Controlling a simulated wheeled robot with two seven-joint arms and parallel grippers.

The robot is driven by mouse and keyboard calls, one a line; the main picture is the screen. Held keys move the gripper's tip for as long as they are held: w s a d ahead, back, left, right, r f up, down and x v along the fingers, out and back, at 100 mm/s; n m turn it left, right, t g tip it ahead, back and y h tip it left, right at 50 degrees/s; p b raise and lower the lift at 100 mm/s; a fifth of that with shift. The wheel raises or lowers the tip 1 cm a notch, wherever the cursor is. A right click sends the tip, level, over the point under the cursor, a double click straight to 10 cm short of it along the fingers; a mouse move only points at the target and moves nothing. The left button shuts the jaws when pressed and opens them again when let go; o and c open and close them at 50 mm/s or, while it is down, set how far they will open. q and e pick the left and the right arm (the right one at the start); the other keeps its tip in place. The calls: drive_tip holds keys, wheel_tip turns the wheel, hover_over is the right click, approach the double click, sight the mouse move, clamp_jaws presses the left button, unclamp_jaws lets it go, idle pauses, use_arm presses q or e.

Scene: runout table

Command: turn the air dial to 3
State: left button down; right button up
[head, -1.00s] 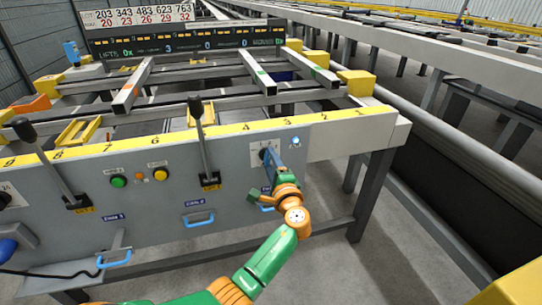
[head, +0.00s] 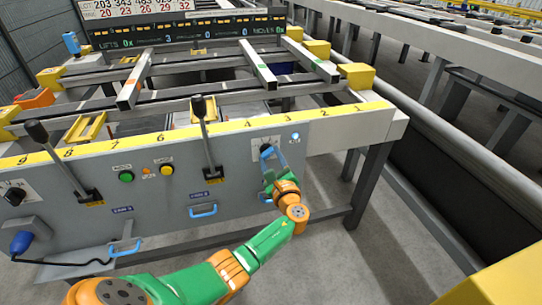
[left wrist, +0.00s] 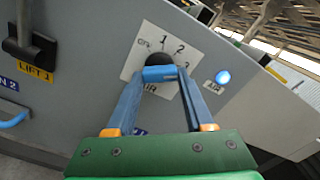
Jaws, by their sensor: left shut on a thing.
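The air dial is a black round knob (left wrist: 158,58) on a white plate (left wrist: 135,62) marked OFF, 1, 2 and 3, on the grey front panel. In the head view the plate (head: 257,144) sits at the panel's right part. My left gripper (head: 266,152) reaches up to the dial from below. In the left wrist view its blue fingertips (left wrist: 160,74) are shut on the dial's knob. My right gripper is not in view.
A blue lamp (left wrist: 222,77) glows right of the dial. A black lever (head: 207,140) rises left of the dial, with a blue handle (head: 203,210) below it. Green (head: 126,177) and yellow (head: 166,169) buttons sit farther left. The floor right of the table is clear.

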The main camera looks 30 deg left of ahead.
use_arm(q)
drive_tip(key=shift+m, duration=0.4)
drive_tip(key=shift+c, duration=1.4)
unclamp_jaws()
drive_tip(key=shift+s+d+p, duration=0.2)
drive_tip(key=shift+d+p, duration=0.05)
drive_tip(key=shift+p, duration=0.05)
drive_tip(key=p+v, duration=0.1)
drive_tip(key=v, duration=0.5)
drive_tip(key=shift+s, duration=0.15)
drive_tip(key=shift+d, duration=0.1)
